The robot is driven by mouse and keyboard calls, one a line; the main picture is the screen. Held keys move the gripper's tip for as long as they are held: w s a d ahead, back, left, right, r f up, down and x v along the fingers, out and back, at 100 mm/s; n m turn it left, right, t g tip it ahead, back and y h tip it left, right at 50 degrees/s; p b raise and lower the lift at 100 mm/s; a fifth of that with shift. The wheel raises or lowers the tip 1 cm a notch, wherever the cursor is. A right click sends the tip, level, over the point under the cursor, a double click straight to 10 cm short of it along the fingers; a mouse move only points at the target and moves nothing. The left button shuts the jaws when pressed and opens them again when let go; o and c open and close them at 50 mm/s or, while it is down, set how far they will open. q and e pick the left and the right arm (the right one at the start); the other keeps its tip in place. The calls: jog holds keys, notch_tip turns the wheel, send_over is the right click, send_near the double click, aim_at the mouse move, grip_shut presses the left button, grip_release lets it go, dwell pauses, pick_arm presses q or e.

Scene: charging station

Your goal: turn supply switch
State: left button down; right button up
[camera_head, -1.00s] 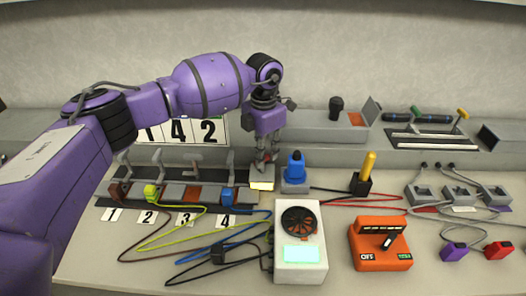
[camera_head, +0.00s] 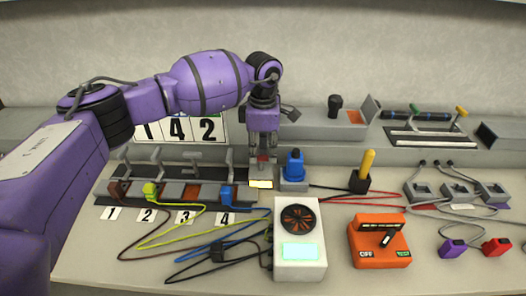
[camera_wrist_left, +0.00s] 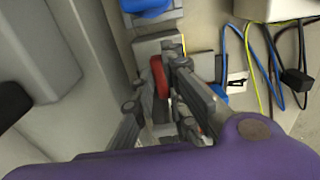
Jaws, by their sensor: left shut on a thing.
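My left gripper (camera_head: 263,155) reaches down from above, between the numbered row of sockets and the blue knob. It is shut on a small red switch handle, which is mostly hidden by the fingers in the head view. In the left wrist view, the red switch handle (camera_wrist_left: 160,77) shows between the fingers of my left gripper (camera_wrist_left: 165,85). The handle belongs to a small grey box with a pale panel (camera_head: 261,184) on its front. My right gripper is not in view.
A blue knob (camera_head: 294,163) stands close on the right. Sockets with yellow (camera_head: 151,192) and blue (camera_head: 226,197) plugs line the left. A yellow handle (camera_head: 368,165) stands farther right.

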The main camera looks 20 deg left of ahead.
aim_at(263, 156)
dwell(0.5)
pick_arm(q)
jog(key=c, duration=1.8)
grip_release()
jog(key=shift+o, duration=0.2)
jog(key=shift+r, duration=0.2)
notch_tip(263, 156, up, 12)
jog(key=shift+f, duration=0.2)
